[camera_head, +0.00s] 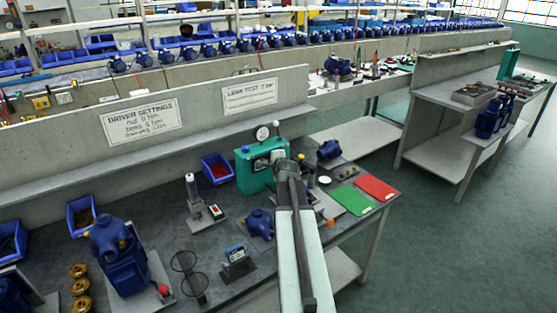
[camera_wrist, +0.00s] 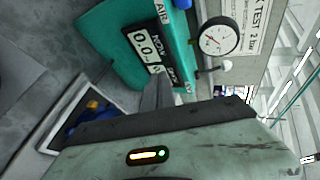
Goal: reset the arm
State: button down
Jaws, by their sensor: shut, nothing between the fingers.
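My arm (camera_head: 300,250) reaches from the bottom middle of the head view out over the workbench. Its far end stands in front of the green tester (camera_head: 257,167). My gripper (camera_wrist: 157,92) shows in the wrist view as a grey tip above my own wrist housing. It is shut and empty. It points toward the tester, which also fills the top of the wrist view (camera_wrist: 100,32) with a display and a round gauge (camera_wrist: 216,36). I cannot tell how far the tip is from the tester. In the head view the fingers are hidden or too small to make out.
A blue pump (camera_head: 122,258) stands on the left of the bench. A smaller blue part (camera_head: 260,223) lies just left of my arm. A green mat (camera_head: 351,199) and a red mat (camera_head: 376,187) lie to the right. The floor (camera_head: 440,255) at the right is clear.

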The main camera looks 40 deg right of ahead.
dwell(0.5)
jog(key=w+a+f+n+g+y+p, duration=0.1)
jog(key=a+f+n+g+y+p, duration=0.3)
jog(key=a, duration=0.9)
jog(key=w+a+n+y, duration=0.1)
jog(key=a+n, duration=0.6)
jog(key=a, duration=0.6)
jog(key=s+a+n+g+p, duration=0.1)
jog(key=s+a+n, duration=0.3)
jog(key=a, duration=0.4)
jog(key=s+a+f+n+g+y+p, duration=0.1)
jog(key=s+a+n+g, duration=0.2)
jog(key=s+a, duration=0.3)
jog(key=s+a+n+g+p, duration=0.1)
jog(key=s+a+n+g, duration=0.2)
jog(key=a, duration=0.7)
jog(key=s+n, duration=0.2)
jog(key=n, duration=0.1)
jog(key=shift+a+f+y, duration=0.25)
jog(key=shift+f+y, duration=0.05)
jog(key=shift+f, duration=0.05)
